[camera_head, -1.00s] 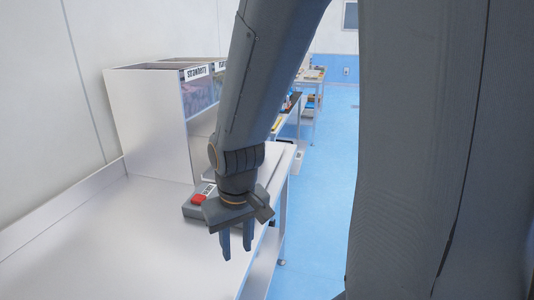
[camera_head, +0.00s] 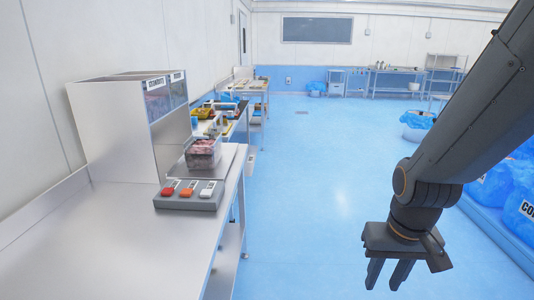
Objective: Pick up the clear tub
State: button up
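The clear tub (camera_head: 203,153) stands upright on the plate behind the button box, on the steel table at left. It holds reddish contents. My gripper (camera_head: 388,276) hangs to the right, over the blue floor, fingers pointing down and well apart from the tub. Its fingers show a gap between them, and nothing is seen held.
A button box (camera_head: 189,195) with red, orange and white buttons sits before the tub. A steel dispenser (camera_head: 115,132) with labels stands behind left. The table's front left (camera_head: 110,250) is bare. Blue bags (camera_head: 500,190) lie at right. The floor between is clear.

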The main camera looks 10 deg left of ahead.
aim_at(202, 150)
jog(key=z, duration=0.6)
jog(key=i, duration=2.3)
jog(key=u, duration=0.9)
jog(key=i, duration=0.95)
jog(key=u, duration=1.4)
jog(key=i, duration=0.4)
jog(key=u, duration=0.25)
